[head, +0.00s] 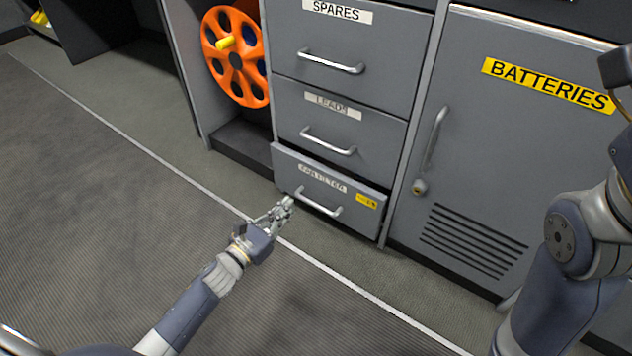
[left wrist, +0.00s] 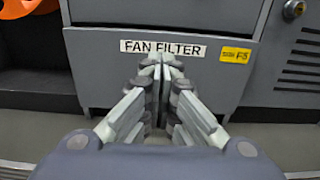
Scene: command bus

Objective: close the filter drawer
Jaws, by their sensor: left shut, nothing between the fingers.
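The filter drawer (head: 335,212) is the lowest grey drawer in the cabinet, labelled FAN FILTER, with a yellow tag at its right and a silver bar handle (head: 318,202). Its front seems to stand slightly proud of the drawers above; the exact gap is hard to tell. My left gripper (head: 286,205) is shut and empty, at the left end of the handle. In the left wrist view its fingertips (left wrist: 158,62) are together in front of the drawer front (left wrist: 95,70), just below the label. They hide the handle there, and contact cannot be made out.
Above are the LEADS drawer (head: 375,150) and the SPARES drawer (head: 390,65). The BATTERIES door (head: 490,150) is at the right. An orange reel (head: 240,85) stands in an alcove at the left. The floor (head: 120,210) before the cabinet is clear.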

